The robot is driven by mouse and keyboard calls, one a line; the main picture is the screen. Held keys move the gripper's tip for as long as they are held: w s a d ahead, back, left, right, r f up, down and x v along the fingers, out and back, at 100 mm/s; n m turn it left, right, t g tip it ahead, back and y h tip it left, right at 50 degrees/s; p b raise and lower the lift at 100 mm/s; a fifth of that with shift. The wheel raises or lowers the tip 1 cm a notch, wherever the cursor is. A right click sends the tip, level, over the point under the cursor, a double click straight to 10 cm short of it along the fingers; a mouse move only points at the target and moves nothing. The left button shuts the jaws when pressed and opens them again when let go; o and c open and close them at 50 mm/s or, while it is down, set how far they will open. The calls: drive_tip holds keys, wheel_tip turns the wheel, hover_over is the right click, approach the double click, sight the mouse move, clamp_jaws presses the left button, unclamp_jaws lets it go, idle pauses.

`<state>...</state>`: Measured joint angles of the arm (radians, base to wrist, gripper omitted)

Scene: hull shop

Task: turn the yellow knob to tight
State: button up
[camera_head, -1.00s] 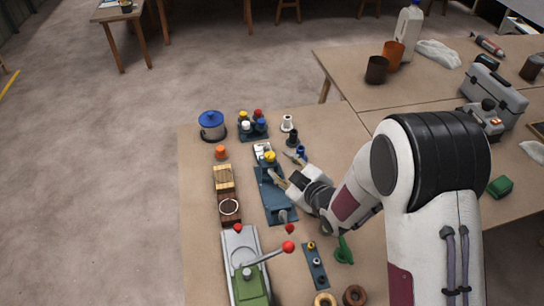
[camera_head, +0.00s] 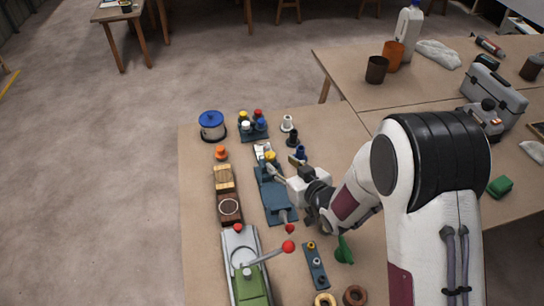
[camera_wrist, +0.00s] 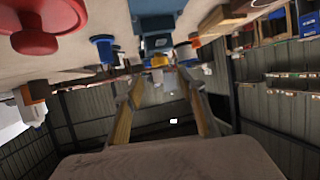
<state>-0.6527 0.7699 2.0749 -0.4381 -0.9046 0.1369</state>
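The yellow knob (camera_head: 270,156) sits on the far part of a long blue fixture (camera_head: 276,204), beside a small white plate (camera_head: 262,147). In the wrist view a yellow piece that looks like the knob (camera_wrist: 157,61) shows ahead, between the fingertips. My gripper (camera_head: 284,165) is at the right of the knob, its two fingers spread with the left one close to it. In the wrist view the gripper (camera_wrist: 161,78) is open with nothing between the fingers. I cannot tell whether a finger touches the knob. Any tight marking is too small to read.
A blue-lidded pot (camera_head: 212,126), an orange knob (camera_head: 220,152) and a board of coloured knobs (camera_head: 253,129) stand around the fixture. A blue piece (camera_head: 300,153) is close to the gripper. A red-balled lever (camera_head: 288,246) rises in front. The table's left strip is clear.

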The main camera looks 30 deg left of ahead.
sight(270, 156)
drive_tip(key=shift+x, duration=3.85)
drive_tip(key=shift+c, duration=0.5)
drive_tip(key=c, duration=1)
